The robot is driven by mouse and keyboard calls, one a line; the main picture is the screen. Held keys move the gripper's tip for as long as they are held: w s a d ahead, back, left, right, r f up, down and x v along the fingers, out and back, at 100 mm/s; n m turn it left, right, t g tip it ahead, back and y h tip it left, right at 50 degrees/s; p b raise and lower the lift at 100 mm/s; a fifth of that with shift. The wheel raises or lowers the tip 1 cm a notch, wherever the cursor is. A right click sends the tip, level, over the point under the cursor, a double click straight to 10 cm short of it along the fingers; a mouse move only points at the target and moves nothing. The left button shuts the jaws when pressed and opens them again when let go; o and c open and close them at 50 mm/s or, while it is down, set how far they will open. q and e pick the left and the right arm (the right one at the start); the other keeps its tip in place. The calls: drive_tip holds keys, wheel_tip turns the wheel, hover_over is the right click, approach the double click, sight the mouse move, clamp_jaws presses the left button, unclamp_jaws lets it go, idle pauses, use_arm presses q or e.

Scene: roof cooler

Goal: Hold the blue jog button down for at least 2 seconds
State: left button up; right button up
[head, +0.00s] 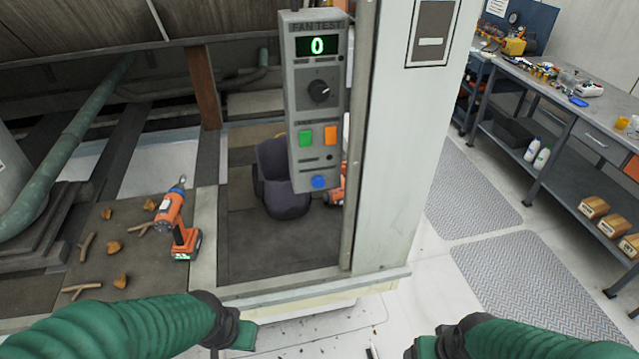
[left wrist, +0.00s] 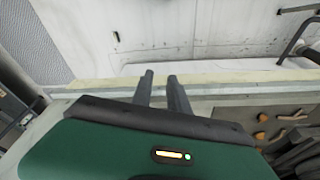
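The blue jog button (head: 319,182) is a round button at the bottom of the grey fan test box (head: 316,100) in the head view. Nothing touches it. The box's green display (head: 317,45) reads 0. My left gripper (head: 240,335) is low in the head view, below and left of the button and well apart from it. In the left wrist view its two fingers (left wrist: 161,78) stand apart with nothing between them.
An orange drill (head: 175,222) and debris lie left on the ledge.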

use_arm(q)
clamp_jaws()
drive_tip(key=shift+w, duration=0.1)
idle(1.3)
